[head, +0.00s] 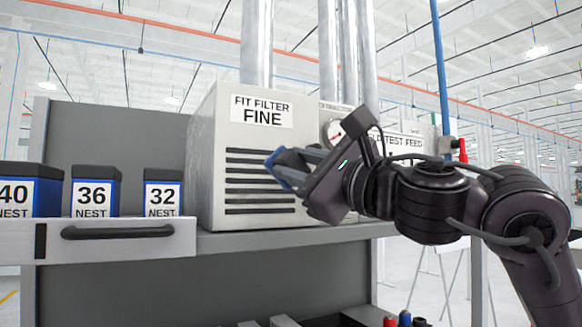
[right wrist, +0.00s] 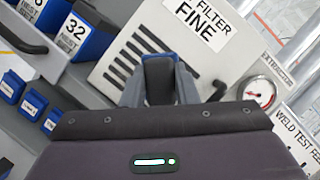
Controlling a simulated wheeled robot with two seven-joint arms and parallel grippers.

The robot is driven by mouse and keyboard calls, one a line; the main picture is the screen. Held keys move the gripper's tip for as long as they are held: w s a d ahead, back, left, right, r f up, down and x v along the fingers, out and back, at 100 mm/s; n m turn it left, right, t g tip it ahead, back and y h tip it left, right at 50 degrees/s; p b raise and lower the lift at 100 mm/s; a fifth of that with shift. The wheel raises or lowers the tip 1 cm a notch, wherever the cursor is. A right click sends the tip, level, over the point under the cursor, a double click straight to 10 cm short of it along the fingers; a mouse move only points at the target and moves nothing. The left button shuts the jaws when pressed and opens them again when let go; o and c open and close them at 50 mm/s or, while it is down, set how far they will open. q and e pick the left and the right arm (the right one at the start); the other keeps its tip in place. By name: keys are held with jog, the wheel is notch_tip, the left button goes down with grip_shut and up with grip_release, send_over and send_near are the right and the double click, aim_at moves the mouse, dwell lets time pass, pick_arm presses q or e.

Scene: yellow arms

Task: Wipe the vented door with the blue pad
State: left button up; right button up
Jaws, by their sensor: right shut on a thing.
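The vented door (head: 255,138) is the pale front of a cabinet labelled "FIT FILTER FINE", with several dark horizontal slots. My right gripper (head: 288,170) is in front of the right part of the slots and shut on the blue pad (head: 279,163). In the right wrist view the pad (right wrist: 158,80) sits between the two fingers, dark with blue edges, and the door (right wrist: 165,28) lies beyond it. I cannot tell whether the pad touches the door. My gripper hides the right ends of some slots. My left gripper is not in view.
Blue bins marked 40, 36 and 32 (head: 162,198) stand left of the cabinet, behind a drawer front (head: 115,240) with a dark handle. A pressure gauge (head: 335,132) and a test-feed sign are right of the door. A shelf edge (head: 300,234) runs below.

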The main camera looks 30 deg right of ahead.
dwell(0.3)
jog(key=shift+s, duration=1.6)
jog(key=shift+w, duration=0.15)
jog(key=shift+a+f, duration=0.2)
jog(key=shift+a, duration=0.15)
jog(key=a+f+p, duration=0.2)
jog(key=a+f, duration=0.2)
jog(key=a, duration=0.3)
jog(key=shift+w+d+f+b, duration=0.1)
jog(key=shift+w+f+b, duration=0.15)
jog(key=shift+w+b, duration=1)
jog(key=shift+w+f+b, duration=0.2)
jog(key=shift+w+b, duration=0.2)
jog(key=shift+w, duration=1.5)
